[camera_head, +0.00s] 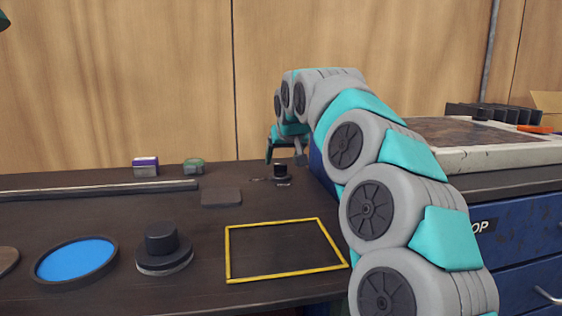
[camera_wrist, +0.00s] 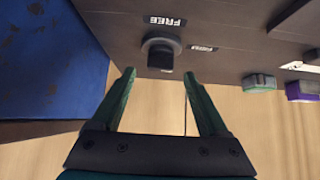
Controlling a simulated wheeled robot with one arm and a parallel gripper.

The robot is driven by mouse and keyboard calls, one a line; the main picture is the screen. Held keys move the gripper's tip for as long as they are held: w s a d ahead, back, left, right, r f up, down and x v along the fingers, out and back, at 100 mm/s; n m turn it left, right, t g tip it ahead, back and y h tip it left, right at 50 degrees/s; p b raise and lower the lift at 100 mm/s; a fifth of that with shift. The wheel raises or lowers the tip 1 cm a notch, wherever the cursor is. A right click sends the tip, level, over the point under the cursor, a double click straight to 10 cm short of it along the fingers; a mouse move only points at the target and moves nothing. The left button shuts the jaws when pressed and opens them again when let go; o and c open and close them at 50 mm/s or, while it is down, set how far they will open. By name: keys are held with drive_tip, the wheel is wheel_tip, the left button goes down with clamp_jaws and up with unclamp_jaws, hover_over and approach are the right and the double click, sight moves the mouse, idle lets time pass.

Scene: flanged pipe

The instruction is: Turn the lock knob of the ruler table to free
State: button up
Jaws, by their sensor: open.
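The lock knob (camera_head: 280,171) is a small dark round knob on the dark table top, below my gripper in the head view. In the wrist view the knob (camera_wrist: 161,48) sits just beyond the fingertips, roughly centred between them. A label reading FREE (camera_wrist: 168,21) lies on the table beside it, and a second label (camera_wrist: 203,48), too small to read surely, lies to its right. My gripper (camera_head: 284,160) is open and empty, with its fingers (camera_wrist: 160,74) pointing at the knob; it seems apart from it.
A long metal ruler strip (camera_head: 100,189) lies to the left, with a purple block (camera_head: 145,166) and a green piece (camera_head: 194,166) behind it. A yellow frame (camera_head: 285,272), a black knobbed disc (camera_head: 164,252) and a blue disc (camera_head: 75,261) are in front. A blue cabinet wall (camera_wrist: 45,62) stands close beside the gripper.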

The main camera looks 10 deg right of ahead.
sight(281, 164)
drive_tip(key=shift+x, duration=1.55)
drive_tip(key=shift+c, duration=0.2)
clamp_jaws()
